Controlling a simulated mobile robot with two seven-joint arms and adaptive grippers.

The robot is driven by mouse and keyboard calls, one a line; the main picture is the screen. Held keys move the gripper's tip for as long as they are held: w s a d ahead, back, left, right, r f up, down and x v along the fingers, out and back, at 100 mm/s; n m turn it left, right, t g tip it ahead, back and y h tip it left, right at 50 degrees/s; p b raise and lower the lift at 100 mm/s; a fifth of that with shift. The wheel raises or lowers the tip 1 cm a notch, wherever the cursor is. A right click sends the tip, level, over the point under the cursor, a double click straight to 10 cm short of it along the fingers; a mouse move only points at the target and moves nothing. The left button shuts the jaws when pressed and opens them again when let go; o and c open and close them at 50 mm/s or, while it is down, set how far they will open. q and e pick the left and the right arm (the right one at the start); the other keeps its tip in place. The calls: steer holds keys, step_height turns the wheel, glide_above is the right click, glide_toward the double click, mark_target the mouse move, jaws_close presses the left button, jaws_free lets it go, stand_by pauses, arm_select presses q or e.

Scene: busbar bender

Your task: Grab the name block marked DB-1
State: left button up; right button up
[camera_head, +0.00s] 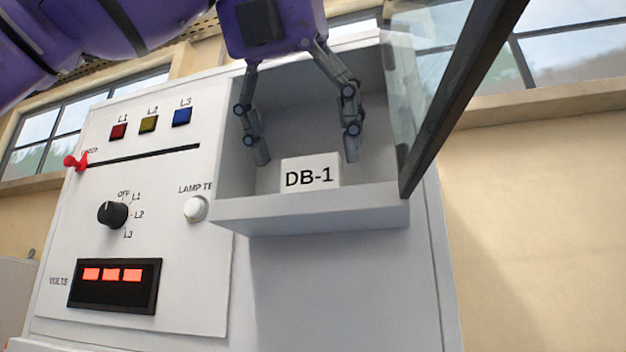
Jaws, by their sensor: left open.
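The white name block marked DB-1 (311,176) stands upright in an open grey-white box (310,212) on the front of a white cabinet, just behind the box's front lip. My left gripper (306,154) reaches into the box from above, fingers pointing down. It is open, with one finger at the left of the block and the other near its right upper side. I cannot tell whether either finger touches the block. The block's lower edge is hidden by the box's front lip. My right gripper is not in view.
A dark-framed glass door (455,95) stands open at the box's right. Left on the cabinet panel (190,265) are a red lever (75,161), a black knob (112,214), a white button (195,208) and a volts display (115,286). Box walls closely flank the gripper.

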arm_select(q)
steer(key=x, duration=0.2)
steer(key=shift+w+f, duration=0.15)
steer(key=shift+w, duration=0.1)
steer(key=shift+s+d, duration=0.1)
steer(key=c, duration=1.3)
steer(key=shift+o, duration=0.2)
